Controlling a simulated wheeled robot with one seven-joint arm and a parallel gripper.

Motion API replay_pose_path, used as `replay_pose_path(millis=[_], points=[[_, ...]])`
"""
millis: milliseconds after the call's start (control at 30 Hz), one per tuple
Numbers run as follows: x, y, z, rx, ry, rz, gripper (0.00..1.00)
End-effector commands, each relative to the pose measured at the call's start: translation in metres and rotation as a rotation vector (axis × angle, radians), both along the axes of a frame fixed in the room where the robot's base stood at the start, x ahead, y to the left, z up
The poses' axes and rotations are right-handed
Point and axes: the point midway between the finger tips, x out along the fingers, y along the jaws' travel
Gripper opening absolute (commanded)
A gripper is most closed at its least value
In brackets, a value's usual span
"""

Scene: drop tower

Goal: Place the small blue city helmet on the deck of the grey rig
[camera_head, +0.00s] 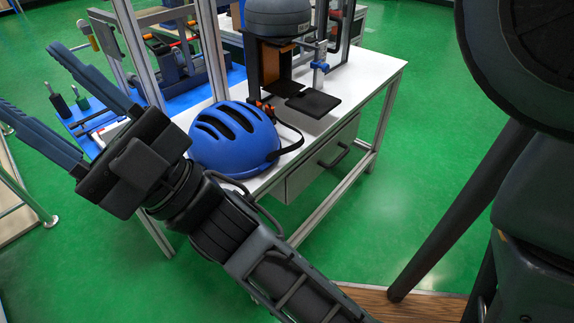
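The blue helmet (228,143) with dark vent slots sits on the white table, its black strap trailing to the right. Behind it stands a rig with grey metal uprights (207,50). I cannot tell for certain which surface is the deck. My gripper (28,76) is at the left, its two long fingers spread apart with nothing between them. It is apart from the helmet, and my wrist covers the area just left of and below the helmet.
The white table (360,75) has free room at its right, with a drawer (322,158) below. A blue-topped bench (205,90) with tools and a vise stands behind at the left. Green floor (440,110) is open at the right.

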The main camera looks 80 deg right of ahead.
Motion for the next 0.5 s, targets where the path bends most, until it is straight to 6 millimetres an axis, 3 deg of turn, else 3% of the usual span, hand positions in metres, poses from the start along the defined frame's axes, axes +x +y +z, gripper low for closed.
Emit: replay_pose_path(millis=[267, 500], points=[[-0.05, 0.019, -0.098, 0.39, 0.372, 0.095, 0.51], [-0.123, 0.029, -0.184, 0.577, 0.779, 0.149, 0.51]])
